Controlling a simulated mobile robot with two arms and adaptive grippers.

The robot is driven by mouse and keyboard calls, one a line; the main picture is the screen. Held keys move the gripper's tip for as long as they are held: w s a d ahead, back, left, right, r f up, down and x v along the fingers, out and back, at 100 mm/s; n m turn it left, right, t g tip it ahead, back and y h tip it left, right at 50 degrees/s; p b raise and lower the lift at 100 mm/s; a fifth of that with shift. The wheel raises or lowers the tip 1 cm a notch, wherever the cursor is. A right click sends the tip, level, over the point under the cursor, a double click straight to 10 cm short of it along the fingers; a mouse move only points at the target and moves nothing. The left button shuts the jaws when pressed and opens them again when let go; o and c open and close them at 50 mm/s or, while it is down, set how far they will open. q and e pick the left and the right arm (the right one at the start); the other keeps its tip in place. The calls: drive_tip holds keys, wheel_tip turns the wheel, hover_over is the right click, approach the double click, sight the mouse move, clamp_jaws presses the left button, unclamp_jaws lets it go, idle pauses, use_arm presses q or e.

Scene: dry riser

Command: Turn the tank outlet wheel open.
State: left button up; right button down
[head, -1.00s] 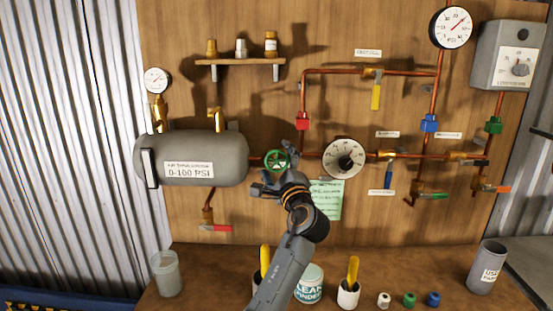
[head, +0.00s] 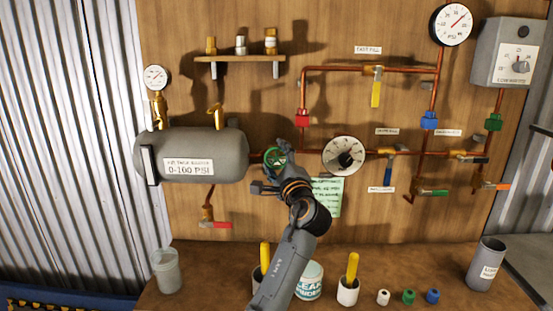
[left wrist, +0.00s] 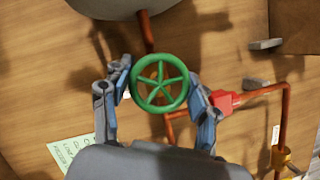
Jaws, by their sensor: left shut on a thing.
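The tank outlet wheel (head: 274,157) is a small green handwheel on the copper pipe just right of the grey tank (head: 195,148). In the left wrist view the green wheel (left wrist: 160,83) faces me, with its spokes showing. My left gripper (head: 271,164) is at the wheel in the head view and covers part of it. In the left wrist view my left gripper (left wrist: 160,77) has one finger on each side of the rim and is shut on the wheel. My right gripper is not in view.
A shelf (head: 238,59) is above. Yellow-handled tools in cups and a white tub (head: 309,281) stand on the bench (head: 215,285) below.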

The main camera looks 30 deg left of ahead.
use_arm(q)
drive_tip(key=n+g, duration=0.1)
drive_tip(key=n, duration=0.2)
drive_tip(key=n+g+h+p, duration=0.1)
drive_tip(key=n, duration=0.2)
idle(0.6)
drive_tip(key=o, duration=1.2)
drive_tip(key=shift+c, duration=0.2)
drive_tip(key=v, duration=1.2)
drive_tip(key=shift+r, duration=0.15)
